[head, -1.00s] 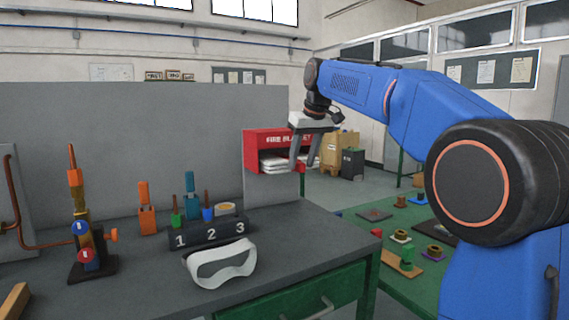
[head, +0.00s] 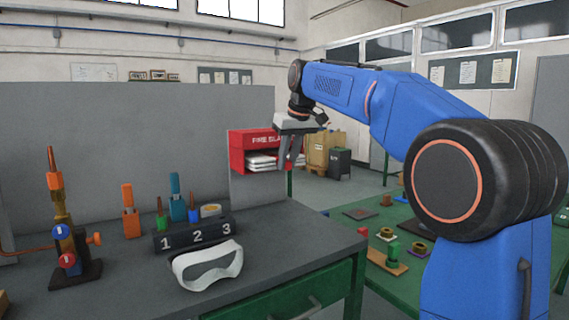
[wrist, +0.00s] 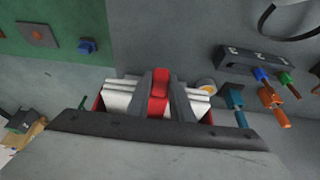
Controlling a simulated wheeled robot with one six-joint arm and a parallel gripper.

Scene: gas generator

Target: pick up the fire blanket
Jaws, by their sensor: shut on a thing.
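The fire blanket shows as white folded layers (head: 262,161) in a red box labelled as a fire blanket box (head: 236,150), at the right end of the grey panel. In the wrist view the white folds (wrist: 118,101) stick out on both sides of my gripper. My gripper (head: 287,163) points down at the front of the box. In the wrist view its two fingers (wrist: 160,100) are shut on a red strap-like part (wrist: 158,82) in the middle of the white folds. The far side of the blanket is hidden by the box.
A grey bench (head: 300,240) holds a numbered block (head: 195,236), white goggles (head: 208,266) and a torch-like stand (head: 62,225). A green table (head: 375,225) with small parts stands at right. Open floor and a cardboard box (head: 318,150) lie behind.

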